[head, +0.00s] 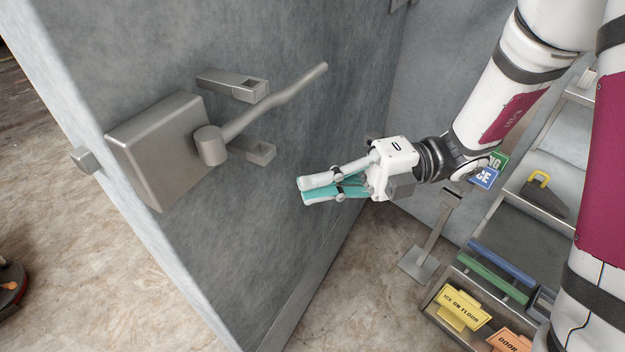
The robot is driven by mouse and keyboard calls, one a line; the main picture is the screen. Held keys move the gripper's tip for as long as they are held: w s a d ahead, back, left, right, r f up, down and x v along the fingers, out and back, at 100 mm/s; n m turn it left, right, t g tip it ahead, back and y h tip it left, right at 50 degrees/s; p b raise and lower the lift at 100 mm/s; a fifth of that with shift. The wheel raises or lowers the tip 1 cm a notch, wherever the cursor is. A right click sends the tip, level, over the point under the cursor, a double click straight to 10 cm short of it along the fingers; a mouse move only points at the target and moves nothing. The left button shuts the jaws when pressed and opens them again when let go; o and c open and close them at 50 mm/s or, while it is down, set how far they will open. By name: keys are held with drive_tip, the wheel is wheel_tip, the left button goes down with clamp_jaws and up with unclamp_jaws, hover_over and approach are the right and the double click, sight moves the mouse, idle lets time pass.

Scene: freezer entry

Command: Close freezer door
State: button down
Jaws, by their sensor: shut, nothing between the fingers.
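The freezer door (310,150) is a thick grey metal panel that fills the left and middle of the head view. Its near edge is toward the left and stands free over the floor, so the door is open. A small metal catch (86,160) sticks out from the door's edge. My gripper (302,192) is shut and empty, in front of the door face, right of and below the handle. I cannot tell whether it touches the door.
A grey wall (412,130) stands behind on the right. A post on a flat foot (418,262) and a rack with yellow (462,308) and orange signs (508,341) stand at the right. Bare floor (335,295) lies below my gripper. A dark red object (10,285) is at the far left.

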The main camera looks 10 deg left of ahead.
approach(205, 191)
drive_tip(key=s, duration=0.3)
drive_tip(key=shift+w+a+f+b, duration=0.1)
drive_tip(key=shift+w+a+b, duration=0.2)
drive_tip(key=shift+a, duration=0.75)
drive_tip(key=shift+w+a+b, duration=0.2)
drive_tip(key=shift+w+a, duration=0.15)
drive_tip(key=shift+a, duration=0.7)
